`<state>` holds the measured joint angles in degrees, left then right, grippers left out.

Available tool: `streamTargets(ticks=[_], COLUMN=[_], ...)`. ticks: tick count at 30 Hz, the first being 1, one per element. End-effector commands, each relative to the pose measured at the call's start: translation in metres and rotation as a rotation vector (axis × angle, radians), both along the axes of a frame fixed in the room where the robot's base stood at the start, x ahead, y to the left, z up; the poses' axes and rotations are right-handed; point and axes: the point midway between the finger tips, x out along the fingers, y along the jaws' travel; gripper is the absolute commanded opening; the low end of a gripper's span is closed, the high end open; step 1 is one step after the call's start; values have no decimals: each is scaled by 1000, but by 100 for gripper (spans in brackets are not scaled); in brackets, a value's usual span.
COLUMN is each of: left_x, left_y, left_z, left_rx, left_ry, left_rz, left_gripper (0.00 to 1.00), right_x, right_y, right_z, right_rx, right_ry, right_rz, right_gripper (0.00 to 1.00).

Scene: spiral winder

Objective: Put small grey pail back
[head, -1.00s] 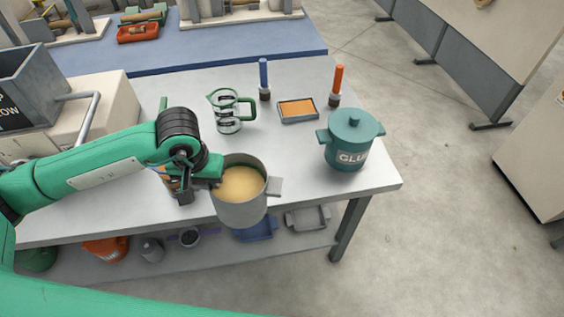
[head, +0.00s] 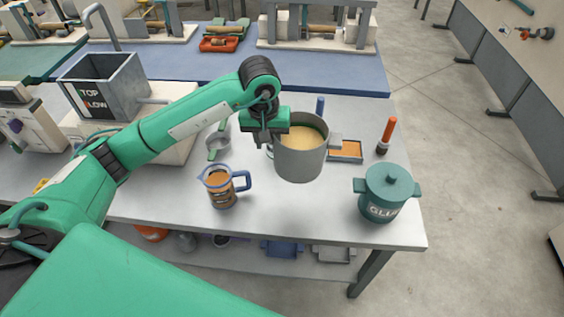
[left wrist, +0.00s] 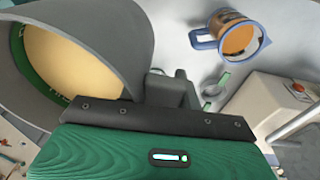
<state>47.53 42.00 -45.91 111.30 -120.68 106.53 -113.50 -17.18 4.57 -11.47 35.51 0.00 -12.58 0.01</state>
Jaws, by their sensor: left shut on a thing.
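The small grey pail (head: 300,163), filled with a pale yellow substance, is held upright above the table in the head view. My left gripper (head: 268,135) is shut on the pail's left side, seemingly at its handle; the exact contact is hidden. The left wrist view shows the pail (left wrist: 125,25) large at the upper left, with the dark gripper fingers (left wrist: 175,92) against its side handle. My right gripper is not in view.
A blue-handled jug (head: 221,188) of brown liquid stands left of the pail, a teal glue pot (head: 385,195) to its right. An orange-filled tray (head: 345,151) and orange-handled tool (head: 386,135) stand behind. A grey hopper (head: 105,84) stands left. The front middle tabletop is clear.

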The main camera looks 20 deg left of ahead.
Motion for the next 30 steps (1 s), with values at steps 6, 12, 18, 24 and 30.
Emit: streamTargets(ticks=[6, 12, 18, 24, 30], left_x=[-1, -1, -1, 1, -1], left_y=[-1, -1, -1, -1, -1], left_z=[-38, -77, -116, -137, -152], left_rx=[-2, -3, -4, -3, -4], left_ry=[1, 2, 1, -4, -1], left_rz=[0, 2, 1, 0, 0], left_gripper=[0, 0, 0, 0, 0], right_x=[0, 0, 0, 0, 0], right_y=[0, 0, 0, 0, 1], right_z=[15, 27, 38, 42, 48], right_rx=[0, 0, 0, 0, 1], right_ry=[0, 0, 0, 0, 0], right_rz=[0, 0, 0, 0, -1], right_gripper=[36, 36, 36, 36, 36])
